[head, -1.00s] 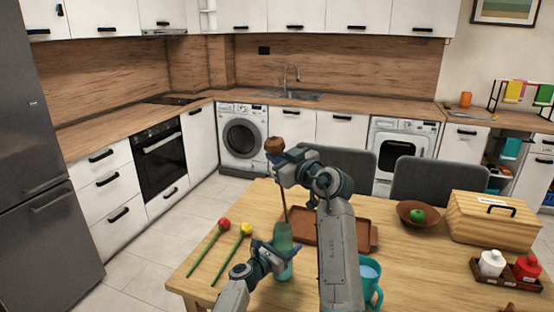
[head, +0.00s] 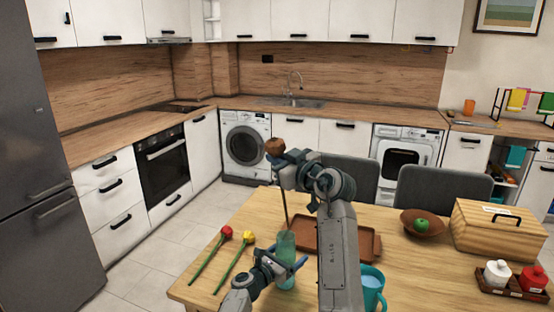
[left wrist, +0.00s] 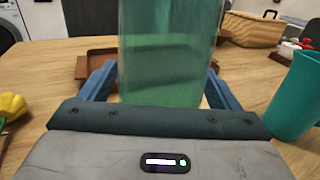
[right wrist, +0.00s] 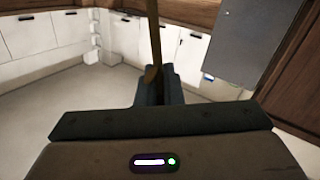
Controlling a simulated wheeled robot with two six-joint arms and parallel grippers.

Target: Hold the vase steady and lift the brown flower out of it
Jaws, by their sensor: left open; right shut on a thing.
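The vase (head: 286,262) is a tall translucent teal-green vessel standing upright on the table. My left gripper (head: 286,263) is open low around it. In the left wrist view the vase (left wrist: 168,50) stands between its spread blue fingers (left wrist: 160,85). The brown flower (head: 275,146) has a round brown head and a thin brown stem. My right gripper (head: 283,174) is shut on the stem just below the head, high above the vase. The right wrist view shows the stem (right wrist: 153,40) between its closed fingers (right wrist: 157,88). The stem runs down to the vase mouth; its lower end is unclear.
A red flower (head: 226,233) and a yellow flower (head: 247,239) lie left of the vase. A brown tray (head: 366,243) lies behind it, partly hidden by my right arm. A teal mug (head: 371,288) stands close at right. A bowl (head: 408,223) and wooden box (head: 500,230) are farther right.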

